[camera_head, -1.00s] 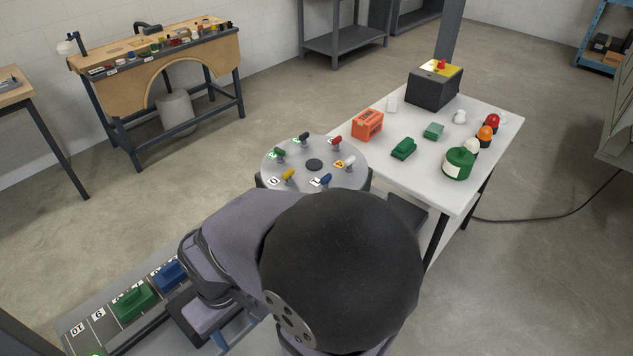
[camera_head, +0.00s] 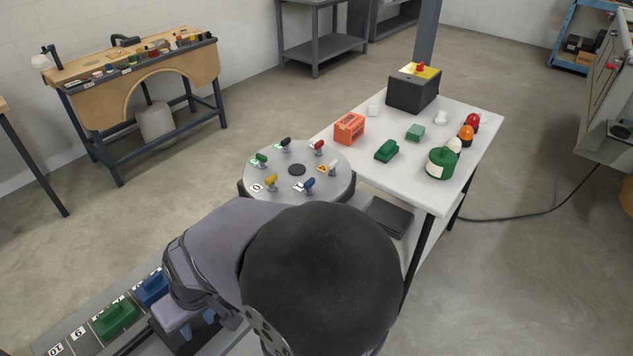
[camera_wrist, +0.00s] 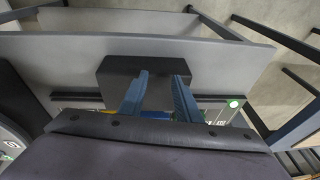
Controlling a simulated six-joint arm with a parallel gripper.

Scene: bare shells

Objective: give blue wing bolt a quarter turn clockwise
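The blue wing bolt (camera_head: 308,184) stands on the near right part of a round grey plate (camera_head: 297,193). A white label lies beside it, partly hidden by the bolt. My gripper (camera_head: 197,324) is at the lower left in the head view, well away from the plate and low by a rack. In the wrist view my gripper (camera_wrist: 160,76) shows two blue fingers set apart with nothing visibly held between them. A dark block (camera_wrist: 112,70) lies beyond the fingertips. I cannot make out the blue wing bolt in the wrist view.
Yellow (camera_head: 271,181), green (camera_head: 260,159), red (camera_head: 318,146), dark and white wing bolts share the plate around a black hub (camera_head: 297,169). A white table (camera_head: 445,195) with several objects adjoins it. The rack (camera_head: 85,333) holds green and blue blocks.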

